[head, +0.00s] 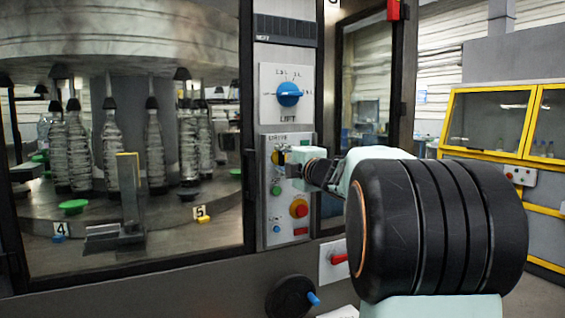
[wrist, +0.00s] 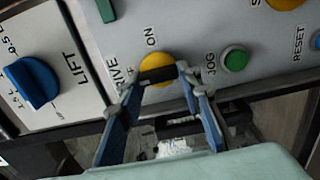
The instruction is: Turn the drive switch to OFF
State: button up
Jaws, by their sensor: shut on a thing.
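The drive switch (wrist: 155,64) is a round yellow knob with a black bar handle, on the light grey control panel. The word ON stands beside it in the wrist view, with DRIVE partly hidden by a finger. My gripper (wrist: 162,84) is shut on the switch, with one blue-grey finger at each end of the black bar. The bar lies across the picture, slightly tilted. In the head view the switch (head: 278,157) shows only as a yellow edge behind my gripper (head: 289,157). An OFF mark is not visible.
The blue LIFT knob (wrist: 34,82) is on the plate above; it also shows in the head view (head: 289,94). The green JOG button (wrist: 233,59) is close to my finger. A red knob on yellow (head: 299,208) sits lower. Glass guards a bottle carousel at left.

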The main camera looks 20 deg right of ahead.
dwell(0.3)
jog(key=o, duration=0.9)
jog(key=shift+s, duration=0.1)
jog(key=s, duration=1.2)
jog(key=shift+d, duration=0.25)
jog(key=shift+w, duration=0.1)
